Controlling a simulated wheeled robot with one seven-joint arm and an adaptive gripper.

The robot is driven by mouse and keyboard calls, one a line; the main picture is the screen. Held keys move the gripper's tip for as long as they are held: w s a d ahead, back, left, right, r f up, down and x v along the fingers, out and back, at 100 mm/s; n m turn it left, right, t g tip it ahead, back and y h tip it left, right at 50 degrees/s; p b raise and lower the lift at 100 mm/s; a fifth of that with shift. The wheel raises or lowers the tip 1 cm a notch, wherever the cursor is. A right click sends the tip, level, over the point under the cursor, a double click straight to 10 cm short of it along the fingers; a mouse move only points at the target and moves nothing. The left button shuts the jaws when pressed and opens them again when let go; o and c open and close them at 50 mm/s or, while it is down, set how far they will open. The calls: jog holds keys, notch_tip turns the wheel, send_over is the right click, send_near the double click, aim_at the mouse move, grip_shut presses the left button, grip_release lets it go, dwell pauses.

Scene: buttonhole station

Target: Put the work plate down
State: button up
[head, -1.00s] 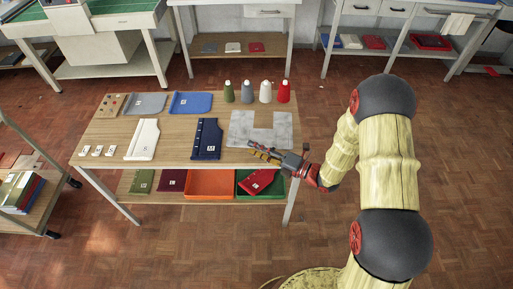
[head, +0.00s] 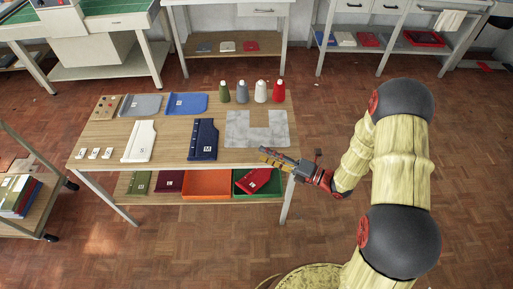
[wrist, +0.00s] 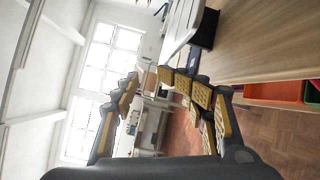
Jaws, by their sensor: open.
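The work plate, which I take to be the grey mottled U-shaped plate (head: 241,138), lies flat on the right part of the wooden table, its notch facing the back. My gripper (head: 268,157) is at the front right edge of the table, just in front of the plate's near edge and apart from it. In the wrist view my gripper (wrist: 155,82) shows its two padded fingers spread with nothing between them. A pale flat piece with a dark block shows beyond the fingers there; I cannot tell which piece it is.
On the table (head: 110,132) lie a white piece (head: 139,142) and a navy piece (head: 203,140), left of the plate. Several cones, including a red one (head: 278,92), stand behind it. Orange (head: 206,187) and green (head: 244,186) trays sit on the shelf below.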

jog(key=v, duration=0.5)
jog(key=shift+s+d+p, duration=0.25)
jog(key=shift+d+p, duration=0.1)
